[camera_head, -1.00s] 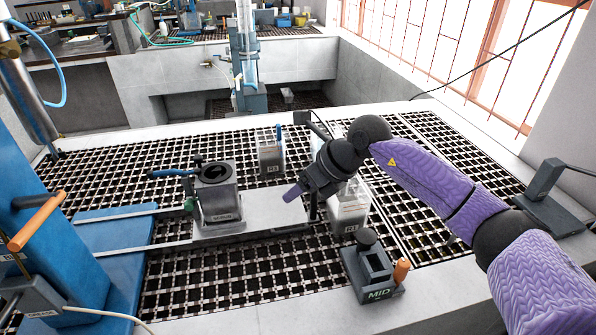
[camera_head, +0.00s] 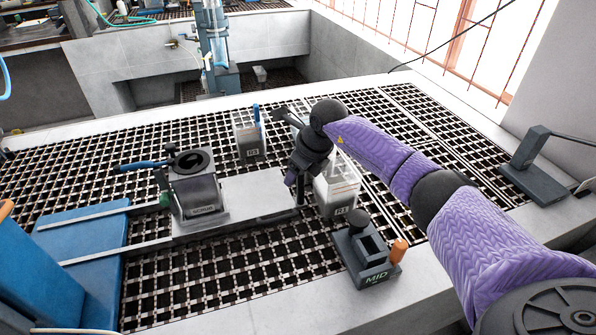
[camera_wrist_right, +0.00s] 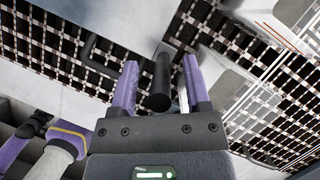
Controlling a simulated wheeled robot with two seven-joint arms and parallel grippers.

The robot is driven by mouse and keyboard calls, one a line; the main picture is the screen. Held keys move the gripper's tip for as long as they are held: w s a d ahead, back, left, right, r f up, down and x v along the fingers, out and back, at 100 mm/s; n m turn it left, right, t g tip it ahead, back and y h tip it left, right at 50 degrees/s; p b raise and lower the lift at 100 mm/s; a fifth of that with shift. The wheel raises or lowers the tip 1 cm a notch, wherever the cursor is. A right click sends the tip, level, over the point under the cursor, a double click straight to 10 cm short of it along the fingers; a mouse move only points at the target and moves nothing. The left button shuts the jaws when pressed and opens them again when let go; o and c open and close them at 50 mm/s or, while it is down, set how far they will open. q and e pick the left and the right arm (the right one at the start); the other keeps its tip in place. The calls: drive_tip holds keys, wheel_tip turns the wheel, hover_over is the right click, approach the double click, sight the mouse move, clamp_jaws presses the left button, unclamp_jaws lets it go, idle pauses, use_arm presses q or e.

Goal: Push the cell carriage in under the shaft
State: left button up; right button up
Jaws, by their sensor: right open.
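The cell carriage is a flat grey plate (camera_head: 245,200) on two rails, with a square dark-topped cell (camera_head: 196,190) on its left part. A dark upright handle (camera_head: 301,192) stands at its right end. My right gripper (camera_head: 292,181) is at that end, pointing down, with its fingers open. In the right wrist view a dark cylinder (camera_wrist_right: 159,82), apparently the handle, lies between the parted purple fingertips (camera_wrist_right: 160,75); contact is unclear. The rails run left to a blue stand base (camera_head: 85,238). The shaft is out of view, and so is my left gripper.
A dark MID block (camera_head: 365,255) with an orange knob is in front. A blue-handled lever (camera_head: 145,165) sticks out left of the cell.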

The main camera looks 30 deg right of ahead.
clamp_jaws()
idle(1.3)
